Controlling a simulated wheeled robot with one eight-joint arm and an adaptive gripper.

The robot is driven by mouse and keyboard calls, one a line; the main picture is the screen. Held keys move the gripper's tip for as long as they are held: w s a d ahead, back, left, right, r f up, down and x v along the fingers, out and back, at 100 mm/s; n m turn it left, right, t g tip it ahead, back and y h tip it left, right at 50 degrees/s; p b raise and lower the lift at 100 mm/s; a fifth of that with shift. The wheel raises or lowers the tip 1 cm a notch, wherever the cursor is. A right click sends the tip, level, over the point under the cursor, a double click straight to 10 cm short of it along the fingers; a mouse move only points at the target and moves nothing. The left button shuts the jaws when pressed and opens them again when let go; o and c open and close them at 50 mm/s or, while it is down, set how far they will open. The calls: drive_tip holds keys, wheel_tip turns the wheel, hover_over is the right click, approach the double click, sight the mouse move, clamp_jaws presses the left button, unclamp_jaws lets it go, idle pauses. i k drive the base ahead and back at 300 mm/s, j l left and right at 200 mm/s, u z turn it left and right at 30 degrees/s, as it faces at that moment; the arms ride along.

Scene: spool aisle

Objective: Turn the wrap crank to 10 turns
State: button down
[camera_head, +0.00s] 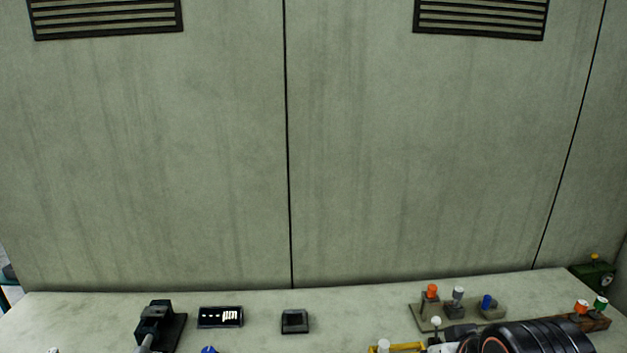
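A dark block-shaped device (160,325) stands on the left part of the worktop, with a light grey rod (147,342) running down out of the picture. It may be the wrap crank's mount, but I cannot tell. A small black display (220,317) right of it shows white marks, too small to read surely. No crank handle is clearly visible. A black rounded part at the bottom right appears to be my arm. My gripper's fingertips are not visible.
A dark grey box (295,321) sits mid-worktop. A grey holder (429,315) with orange, grey and blue-topped pieces stands at right, near a brown rack (596,321) with orange and green tops. A yellow item (405,347) lies at front. The tall panel wall (290,150) closes the back.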

sight(487, 303)
drive_tip(key=z, duration=0.85)
drive_tip(key=i+l+z, duration=0.1)
drive_tip(key=i, duration=0.4)
drive_tip(key=i+l+z, duration=0.1)
drive_tip(key=i+l, duration=0.15)
drive_tip(key=i, duration=0.3)
drive_tip(key=i+j+z, duration=0.2)
drive_tip(key=k+l+u, duration=0.2)
